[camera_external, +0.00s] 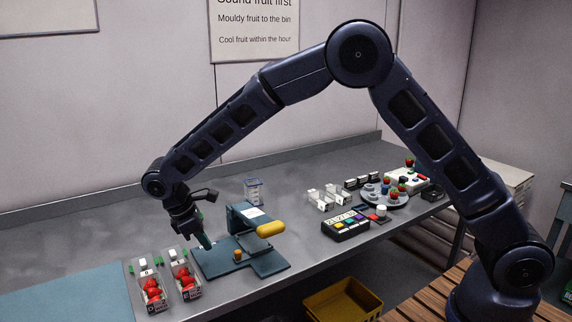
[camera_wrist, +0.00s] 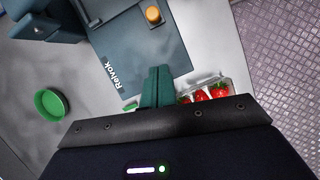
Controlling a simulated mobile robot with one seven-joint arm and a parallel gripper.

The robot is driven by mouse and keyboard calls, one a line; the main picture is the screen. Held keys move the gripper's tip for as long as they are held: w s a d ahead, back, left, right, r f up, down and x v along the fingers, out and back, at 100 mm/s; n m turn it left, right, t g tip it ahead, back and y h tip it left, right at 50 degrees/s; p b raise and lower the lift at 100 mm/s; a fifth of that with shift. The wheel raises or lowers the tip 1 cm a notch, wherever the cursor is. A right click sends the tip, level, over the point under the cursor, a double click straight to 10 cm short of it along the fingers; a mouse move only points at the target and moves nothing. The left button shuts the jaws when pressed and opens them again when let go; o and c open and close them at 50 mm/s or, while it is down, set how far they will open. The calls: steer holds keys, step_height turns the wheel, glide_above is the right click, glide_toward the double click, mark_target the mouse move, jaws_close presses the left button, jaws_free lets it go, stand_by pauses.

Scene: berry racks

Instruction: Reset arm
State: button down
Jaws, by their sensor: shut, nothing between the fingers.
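My gripper (camera_external: 206,241) is shut and empty. In the external view it points down above the left edge of a dark blue-grey machine (camera_external: 240,218) with a yellow handle (camera_external: 271,229). In the wrist view its green fingers (camera_wrist: 157,88) are together, beside the machine's flat base plate (camera_wrist: 150,48) marked "Relvok". My arm reaches across from the right, its elbow high over the bench. I cannot tell the exact height of the fingertips above the bench.
Two clear punnets of strawberries (camera_external: 154,291) (camera_external: 187,283) stand at the bench's front left. A green round cup (camera_wrist: 50,104) shows in the wrist view. A button box (camera_external: 346,227) and a round grey tray (camera_external: 370,201) stand to the right. A yellow crate (camera_external: 343,301) is below the bench.

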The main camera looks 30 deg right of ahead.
steer(key=v, duration=0.5)
steer(key=d+r+m+y, duration=0.2)
steer(key=d+r+m, duration=0.1)
steer(key=d+r, duration=1.05)
steer(key=s+d+r+m+t+y, duration=0.1)
steer(key=s+d+r+m, duration=0.2)
steer(key=d, duration=0.7)
steer(key=s+d+r+m+t, duration=0.1)
steer(key=s+d+r, duration=0.3)
steer(key=d, duration=0.5)
steer(key=s+d+m+t+y, duration=0.1)
steer(key=s+d+m+t, duration=0.2)
steer(key=s+d+m, duration=0.5)
steer(key=s+d, duration=1.2)
steer(key=s, duration=0.1)
steer(key=shift+s+f+t, duration=0.15)
steer(key=shift+s+t, duration=0.15)
steer(key=shift+s, duration=0.1)
